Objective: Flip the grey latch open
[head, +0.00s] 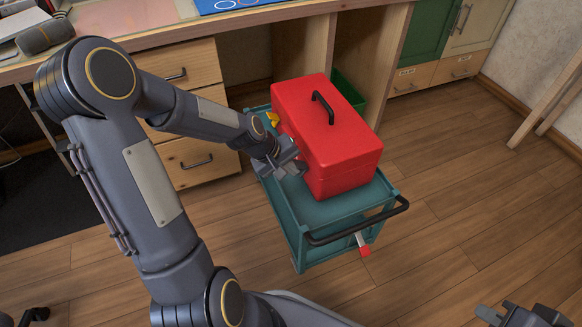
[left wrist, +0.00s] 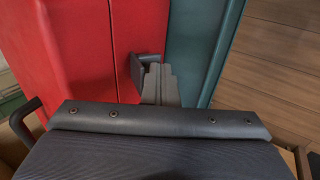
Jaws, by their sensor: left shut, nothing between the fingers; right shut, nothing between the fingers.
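The red toolbox (head: 335,140) stands on the teal cart (head: 342,206), with its lid down and a black handle (head: 322,106) on top. In the left wrist view the red toolbox (left wrist: 88,60) fills the left and middle. The grey latch (left wrist: 141,70) is a small dark plate on its side. My left gripper (left wrist: 160,78) is shut and empty, its fingertips against or very close to the latch; contact is not clear. In the head view my left gripper (head: 290,162) is at the toolbox's left side, and the latch cannot be made out there. My right gripper (head: 512,312) is shut and empty at bottom right.
The cart has a black push bar (head: 358,228) and a red-tipped lever (head: 363,247) at its front. A wooden workbench with drawers (head: 190,120) stands behind left. A green bin (head: 346,90) is behind the toolbox. Open wood floor (head: 460,190) lies to the right.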

